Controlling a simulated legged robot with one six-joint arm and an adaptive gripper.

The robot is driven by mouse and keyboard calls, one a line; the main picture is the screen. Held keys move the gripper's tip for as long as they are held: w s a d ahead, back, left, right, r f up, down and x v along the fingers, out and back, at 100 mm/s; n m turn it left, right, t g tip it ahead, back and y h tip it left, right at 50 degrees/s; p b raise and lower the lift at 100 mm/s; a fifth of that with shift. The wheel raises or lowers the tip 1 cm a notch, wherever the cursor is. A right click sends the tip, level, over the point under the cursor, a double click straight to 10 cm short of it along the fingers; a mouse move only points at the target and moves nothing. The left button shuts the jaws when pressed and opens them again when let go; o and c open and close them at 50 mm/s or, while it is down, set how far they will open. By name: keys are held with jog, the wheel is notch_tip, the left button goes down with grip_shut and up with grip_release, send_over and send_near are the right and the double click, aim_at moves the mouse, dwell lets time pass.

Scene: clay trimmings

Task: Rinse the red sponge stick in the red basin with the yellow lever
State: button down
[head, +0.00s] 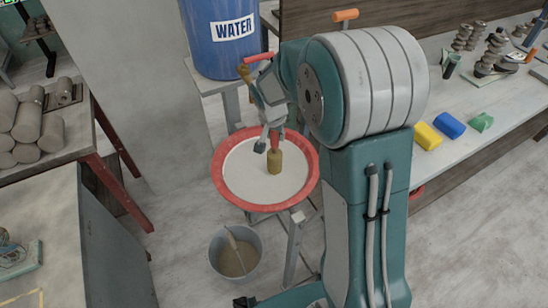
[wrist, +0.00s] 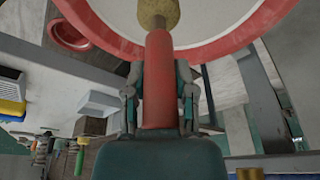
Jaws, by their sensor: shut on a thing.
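My gripper (head: 270,138) is shut on the red handle (wrist: 158,80) of the sponge stick, with a finger on each side. The stick hangs sponge down. Its yellow-brown sponge (head: 274,162) is inside the outline of the red-rimmed basin (head: 218,182), near the middle. I cannot tell whether the sponge touches the pale basin surface. The rim also shows in the wrist view (wrist: 110,40). A brass-yellow tap (head: 243,70) with a red lever (head: 258,57) sits on the blue WATER barrel (head: 205,35), behind my gripper. My arm hides part of this area.
A grey bucket (head: 215,262) stands on the floor below the basin. Clay rolls (head: 27,120) lie on a left table. An orange handle (head: 345,15) shows behind my arm.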

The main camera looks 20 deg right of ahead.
jog(key=shift+w+d, duration=0.1)
jog(key=shift+w, duration=0.15)
jog(key=shift+r, duration=4.6)
jog(key=shift+s, duration=0.1)
